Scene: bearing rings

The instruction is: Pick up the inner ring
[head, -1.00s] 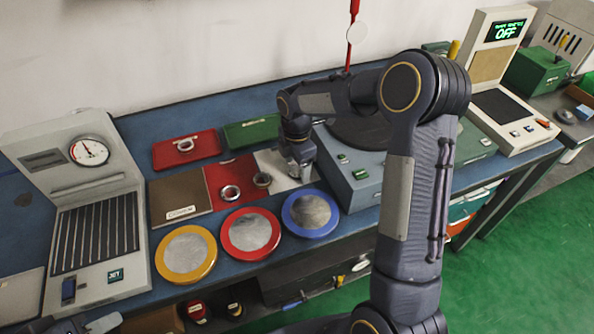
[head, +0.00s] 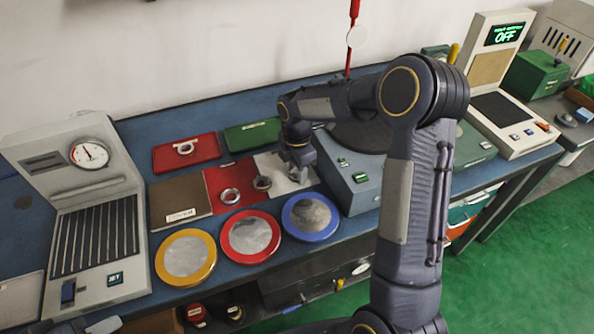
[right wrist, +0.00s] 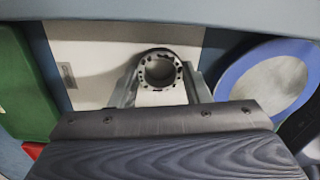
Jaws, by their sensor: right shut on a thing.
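My right gripper (head: 297,177) is low over the white pad (head: 272,162) at the right end of the row of pads. In the right wrist view the right gripper (right wrist: 161,86) has a finger on each side of a grey metal ring (right wrist: 160,71) and is shut on it. The ring has dark spots around its rim and an open middle; the pad shows through it. I cannot tell for certain which bearing part it is.
Yellow (head: 186,282), red (head: 251,259) and blue (head: 311,236) rimmed dishes line the front edge. A red case (head: 187,158) and a green case (head: 252,135) lie behind. A grey-blue machine (head: 352,185) stands close right; a gauge machine (head: 118,275) is at left.

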